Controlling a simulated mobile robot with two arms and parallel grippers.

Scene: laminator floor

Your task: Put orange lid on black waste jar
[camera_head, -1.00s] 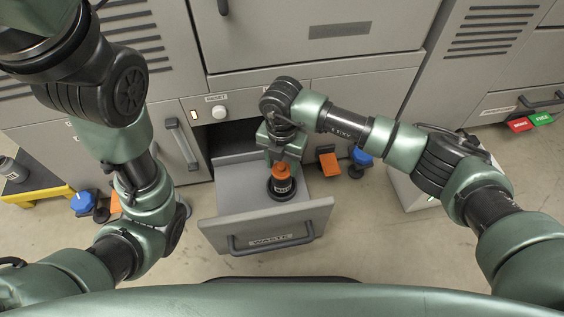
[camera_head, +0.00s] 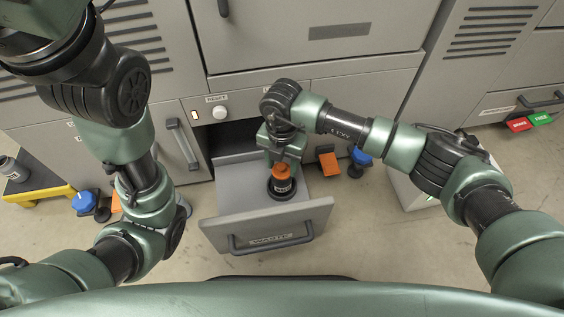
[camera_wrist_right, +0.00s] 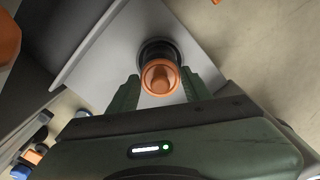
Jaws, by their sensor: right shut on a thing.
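The waste jar (camera_head: 284,188), black with a label, stands upright in a round black holder in the open grey drawer (camera_head: 238,190) marked WASTE. The orange lid (camera_head: 281,170) is over the jar's mouth, in line with it; I cannot tell whether it is fully seated. My right gripper (camera_wrist_right: 160,85) is shut on the lid, a finger on each side, as the right wrist view shows. There the lid (camera_wrist_right: 160,77) hides most of the jar. My left arm fills the left of the head view, but its gripper is not visible.
The drawer front (camera_head: 268,225) with its handle stands out from the grey machine. Blue and orange items (camera_head: 328,164) are on the floor right of the drawer. A yellow stand (camera_head: 40,196) is at far left. The floor in front right is clear.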

